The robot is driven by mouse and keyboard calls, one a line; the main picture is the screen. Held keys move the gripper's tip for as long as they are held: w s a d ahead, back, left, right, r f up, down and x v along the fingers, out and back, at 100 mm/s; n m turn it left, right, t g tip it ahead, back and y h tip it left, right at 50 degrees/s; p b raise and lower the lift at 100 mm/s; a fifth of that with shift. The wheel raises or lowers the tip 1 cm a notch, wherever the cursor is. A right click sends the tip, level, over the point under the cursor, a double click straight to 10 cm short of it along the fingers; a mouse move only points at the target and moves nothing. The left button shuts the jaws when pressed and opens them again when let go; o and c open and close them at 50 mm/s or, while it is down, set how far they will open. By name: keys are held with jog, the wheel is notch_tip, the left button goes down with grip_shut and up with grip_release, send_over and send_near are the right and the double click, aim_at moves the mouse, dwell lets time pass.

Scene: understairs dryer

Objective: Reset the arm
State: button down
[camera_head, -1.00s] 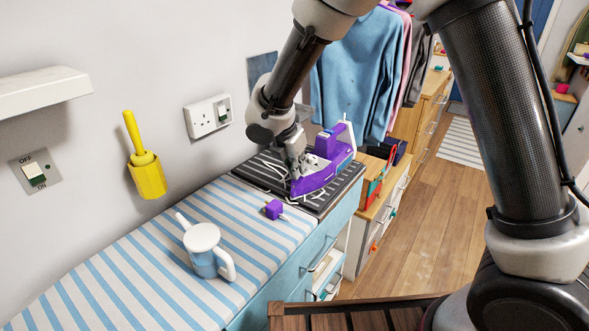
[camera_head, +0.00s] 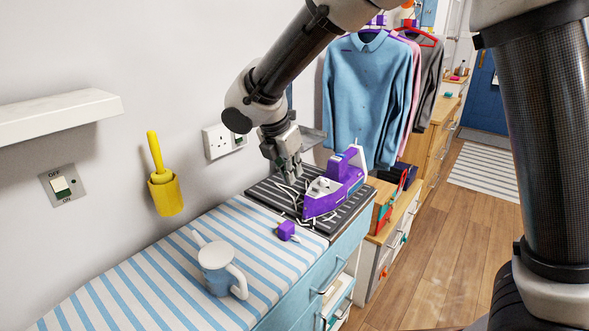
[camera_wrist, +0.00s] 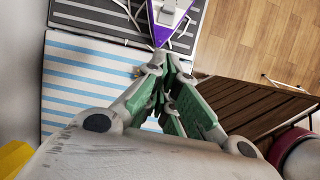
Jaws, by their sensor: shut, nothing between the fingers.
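My gripper (camera_head: 291,177) is shut and empty. In the head view it points down above the black ironing mat (camera_head: 268,192), just left of the purple and white iron (camera_head: 335,187). I cannot tell from the picture how high its fingertips are above the mat. In the wrist view the green-padded fingers (camera_wrist: 172,122) are together, with the iron (camera_wrist: 165,18) beyond them at the top. The iron rests on the mat.
A striped blue and white cover (camera_head: 165,265) lies on the counter, with a blue and white jug (camera_head: 216,268) and a purple plug (camera_head: 286,230). A yellow holder (camera_head: 165,192), a socket (camera_head: 222,141) and a white shelf (camera_head: 55,115) are on the wall. Shirts (camera_head: 368,95) hang behind. Wooden floor is clear at right.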

jog(key=s+d+r+m+y, duration=0.1)
jog(key=s+d+r+m, duration=0.2)
jog(key=s+d+m, duration=0.4)
jog(key=s+d+r+m+y, duration=0.1)
jog(key=s+d+r+m, duration=0.2)
jog(key=s+d+m, duration=0.4)
jog(key=s+d+r+m+t, duration=0.1)
jog(key=s+d+r+m, duration=0.3)
jog(key=d, duration=1.8)
jog(key=s+m, duration=0.4)
jog(key=m, duration=0.5)
jog(key=shift+d+m+y, duration=0.2)
jog(key=shift+m+y, duration=0.2)
jog(key=shift+s, duration=0.1)
